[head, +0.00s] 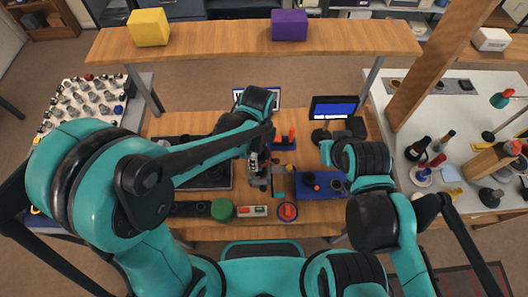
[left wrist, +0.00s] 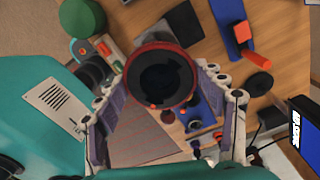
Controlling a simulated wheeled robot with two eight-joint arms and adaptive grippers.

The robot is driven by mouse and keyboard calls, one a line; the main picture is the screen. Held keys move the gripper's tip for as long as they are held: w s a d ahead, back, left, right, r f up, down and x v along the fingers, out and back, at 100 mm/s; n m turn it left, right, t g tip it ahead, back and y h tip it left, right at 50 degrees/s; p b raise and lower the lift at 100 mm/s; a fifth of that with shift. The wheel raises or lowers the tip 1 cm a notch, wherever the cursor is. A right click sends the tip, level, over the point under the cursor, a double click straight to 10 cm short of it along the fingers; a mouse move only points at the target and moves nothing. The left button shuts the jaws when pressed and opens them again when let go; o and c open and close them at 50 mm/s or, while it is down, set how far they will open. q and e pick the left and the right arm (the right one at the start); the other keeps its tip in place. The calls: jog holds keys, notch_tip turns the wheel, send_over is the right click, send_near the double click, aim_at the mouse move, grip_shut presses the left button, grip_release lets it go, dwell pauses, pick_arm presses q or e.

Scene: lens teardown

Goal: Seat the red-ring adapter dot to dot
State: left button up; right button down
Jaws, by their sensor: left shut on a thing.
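The red-ring adapter (left wrist: 160,75) is a dark round part with a red rim, seen nearly face-on in the left wrist view. My left gripper (left wrist: 166,92) is shut on it, one finger at each side, and holds it above the table. A small light mark shows on the lower rim; I cannot tell if it is the dot. In the head view my left gripper (head: 262,175) is over the middle of the workbench, where the adapter is hard to make out. I cannot identify the part that takes the adapter.
A blue mat (head: 308,194) with dark parts lies right of my left gripper. A blue stand with orange parts (head: 285,143) is behind it. A green knob (head: 222,209) and red-topped dish (head: 288,211) are at the front. A screen (head: 335,106) stands behind.

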pick_arm(q)
jog(key=shift+f+b, duration=1.7)
jog(key=shift+f, duration=0.55)
jog(key=shift+f+b, duration=0.7)
jog(key=shift+f, duration=0.1)
jog(key=shift+a, duration=0.1)
jog(key=shift+r, duration=0.1)
jog(key=shift+b, duration=0.3)
jog(key=shift+f, duration=0.4)
jog(key=shift+f+b, duration=0.45)
jog(key=shift+b, duration=0.3)
